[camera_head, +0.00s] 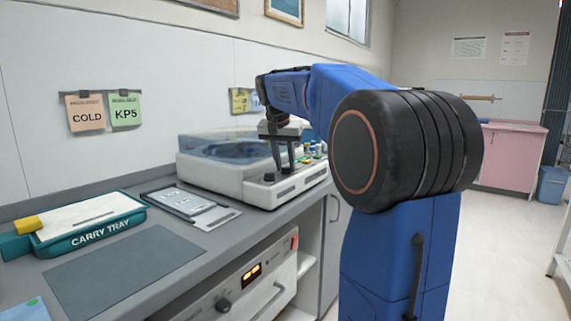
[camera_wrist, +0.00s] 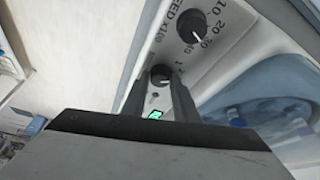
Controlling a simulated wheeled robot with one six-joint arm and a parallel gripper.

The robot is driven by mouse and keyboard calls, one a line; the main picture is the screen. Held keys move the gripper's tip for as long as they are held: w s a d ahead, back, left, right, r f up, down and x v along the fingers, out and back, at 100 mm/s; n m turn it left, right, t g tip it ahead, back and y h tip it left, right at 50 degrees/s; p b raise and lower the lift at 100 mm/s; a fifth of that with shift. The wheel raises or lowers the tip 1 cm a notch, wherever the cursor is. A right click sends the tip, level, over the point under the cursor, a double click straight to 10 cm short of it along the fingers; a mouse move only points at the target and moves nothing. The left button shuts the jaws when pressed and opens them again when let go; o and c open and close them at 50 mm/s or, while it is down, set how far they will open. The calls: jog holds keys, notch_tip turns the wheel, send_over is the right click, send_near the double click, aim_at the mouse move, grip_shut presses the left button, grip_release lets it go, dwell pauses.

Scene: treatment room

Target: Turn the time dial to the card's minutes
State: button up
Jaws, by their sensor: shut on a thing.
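The benchtop machine (camera_head: 232,175) has a clear lid and a sloped front panel with knobs. My gripper (camera_head: 285,166) reaches down to that panel. In the wrist view its fingers (camera_wrist: 160,84) stand on either side of a dark dial knob (camera_wrist: 160,75), shut on it. The fingers hide most of this knob's markings, and its pointer setting cannot be read. Another dark knob (camera_wrist: 192,25), with a white pointer and numbers such as 10 and 20, sits beside it near the lettering "EED X100". A yellow card (camera_head: 239,101) on the wall is partly hidden by my arm; its text is too small to read.
A teal carry tray (camera_head: 90,234), a grey mat (camera_head: 125,268) and a clipboard-like panel (camera_head: 187,201) lie on the counter left of the machine. Small coloured items (camera_head: 314,149) stand near the panel's right end.

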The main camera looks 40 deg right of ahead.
dwell(0.3)
jog(key=o, duration=1.1)
jog(key=shift+c, duration=0.2)
jog(key=v, duration=1.7)
jog(key=shift+r, duration=0.2)
jog(key=shift+w+a, duration=0.1)
jog(key=shift+a, duration=0.05)
jog(key=s+a+f+n+y, duration=0.1)
jog(key=s+a+f+n, duration=0.2)
jog(key=s+a+f, duration=0.3)
jog(key=s+a+f+n+t+y, duration=0.1)
jog(key=s+a+f+n, duration=0.3)
jog(key=s+f, duration=0.9)
jog(key=s+a+f+n+t+y, duration=0.1)
jog(key=s+a+f+n, duration=0.2)
jog(key=f, duration=1.8)
jog(key=s+a, duration=0.4)
jog(key=s, duration=0.3)
jog(key=shift+s+a+f+n+y, duration=0.25)
jog(key=shift+a+n+y, duration=0.05)
jog(key=shift+a, duration=0.1)
